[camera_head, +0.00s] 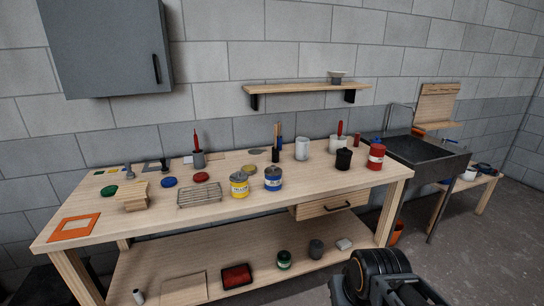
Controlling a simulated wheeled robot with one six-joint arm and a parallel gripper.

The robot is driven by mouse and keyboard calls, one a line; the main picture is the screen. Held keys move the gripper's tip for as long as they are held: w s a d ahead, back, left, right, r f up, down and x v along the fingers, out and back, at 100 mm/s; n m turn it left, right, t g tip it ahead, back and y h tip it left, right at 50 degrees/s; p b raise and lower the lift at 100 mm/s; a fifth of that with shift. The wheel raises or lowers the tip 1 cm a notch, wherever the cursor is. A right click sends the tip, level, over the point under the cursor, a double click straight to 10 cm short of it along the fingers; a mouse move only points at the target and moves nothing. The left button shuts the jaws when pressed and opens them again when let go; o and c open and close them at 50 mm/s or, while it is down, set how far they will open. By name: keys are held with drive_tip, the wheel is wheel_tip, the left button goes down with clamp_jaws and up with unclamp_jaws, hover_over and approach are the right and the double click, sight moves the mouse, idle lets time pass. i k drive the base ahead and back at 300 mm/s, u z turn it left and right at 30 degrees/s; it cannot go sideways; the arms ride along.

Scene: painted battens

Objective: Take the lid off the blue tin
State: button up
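The blue tin (273,180) stands upright on the wooden workbench, right beside a yellow tin (239,185). Its top looks greyish; at this size I cannot tell whether a lid is seated on it. A loose blue disc (169,182), like a lid, lies flat on the bench to the left, beyond a wire rack. Dark parts of my own arm show at the bottom right, below and in front of the bench. My gripper's fingers cannot be made out, and nothing of mine is near the blue tin.
The workbench (345,186) also holds a wire rack (199,194), a red tin (376,157), a black pot (343,160) and brush holders. The bench front before the blue tin is clear. A shelf (300,88) hangs above; a sink (428,152) stands right.

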sight(273, 171)
drive_tip(key=i, duration=1.7)
drive_tip(key=u, duration=0.05)
